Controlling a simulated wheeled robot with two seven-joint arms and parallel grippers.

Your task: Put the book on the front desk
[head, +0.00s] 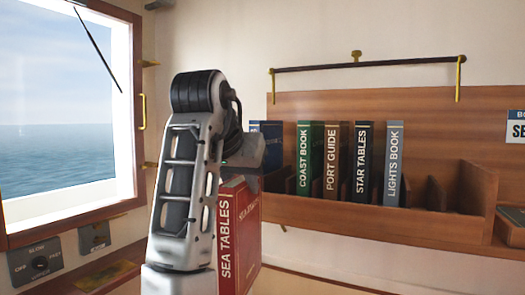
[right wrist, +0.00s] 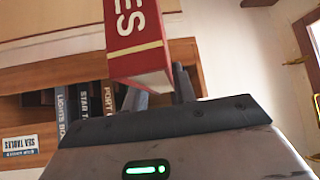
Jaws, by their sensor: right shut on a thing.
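A red book titled SEA TABLES (head: 238,235) hangs upright below my right gripper (head: 246,158) in the head view, in front of the shelf and apart from it as far as I can see. In the right wrist view the red book (right wrist: 138,38) shows between the grey fingers of my right gripper (right wrist: 160,88), which is shut on it. My arm hides part of the book's left side in the head view. A wooden desk surface (head: 118,270) shows at the lower left under the window; I cannot tell if it is the front desk. My left gripper is out of view.
A wooden wall shelf (head: 400,222) holds several upright books, among them the green Coast Book (head: 308,160) and the Lights Book (head: 393,165). A brass-ended rail (head: 365,64) runs above it. A switch panel (head: 35,264) sits below the window (head: 65,110).

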